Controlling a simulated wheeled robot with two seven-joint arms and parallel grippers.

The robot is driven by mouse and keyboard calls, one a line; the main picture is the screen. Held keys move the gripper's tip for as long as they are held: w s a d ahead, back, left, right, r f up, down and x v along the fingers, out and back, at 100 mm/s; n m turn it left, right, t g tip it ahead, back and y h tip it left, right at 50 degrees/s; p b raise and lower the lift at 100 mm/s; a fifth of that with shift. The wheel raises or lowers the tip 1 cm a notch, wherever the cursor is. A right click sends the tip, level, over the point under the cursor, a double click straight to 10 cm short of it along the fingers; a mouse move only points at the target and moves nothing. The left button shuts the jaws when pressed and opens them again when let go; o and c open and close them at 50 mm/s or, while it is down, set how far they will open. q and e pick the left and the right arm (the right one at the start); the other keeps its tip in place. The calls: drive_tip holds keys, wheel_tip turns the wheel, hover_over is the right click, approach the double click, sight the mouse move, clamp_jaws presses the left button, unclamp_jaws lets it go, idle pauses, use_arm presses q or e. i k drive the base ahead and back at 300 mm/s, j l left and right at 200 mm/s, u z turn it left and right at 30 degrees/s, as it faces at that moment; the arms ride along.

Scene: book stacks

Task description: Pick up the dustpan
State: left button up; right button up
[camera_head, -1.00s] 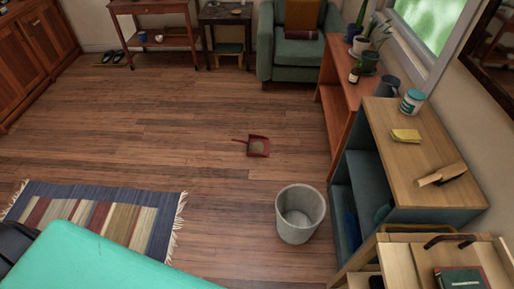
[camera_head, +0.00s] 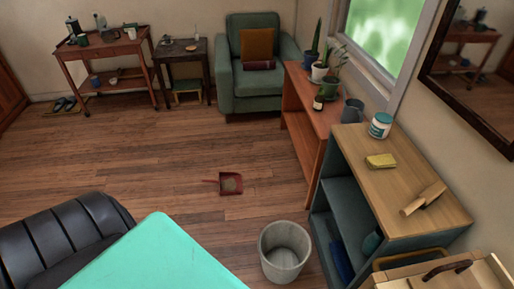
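The red dustpan (camera_head: 230,184) lies on the wooden floor in the middle of the head view. Its handle points left, and a greyish-brown patch shows in its pan. Nothing touches it, and open floor surrounds it. Neither of my grippers shows in the head view.
A grey bin (camera_head: 284,251) stands on the floor, nearer and to the right of the dustpan. A shelf unit (camera_head: 405,190) and an orange-brown shelf (camera_head: 312,115) line the right wall. A black chair (camera_head: 60,240) and a turquoise surface (camera_head: 155,262) fill the lower left. A green armchair (camera_head: 258,85) stands behind.

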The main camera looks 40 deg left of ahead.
sight(230, 183)
drive_tip(key=i+j+z, duration=0.15)
drive_tip(key=j+z, duration=0.2)
drive_tip(key=j, duration=0.95)
drive_tip(key=j+z, duration=0.4)
drive_tip(key=j, duration=0.9)
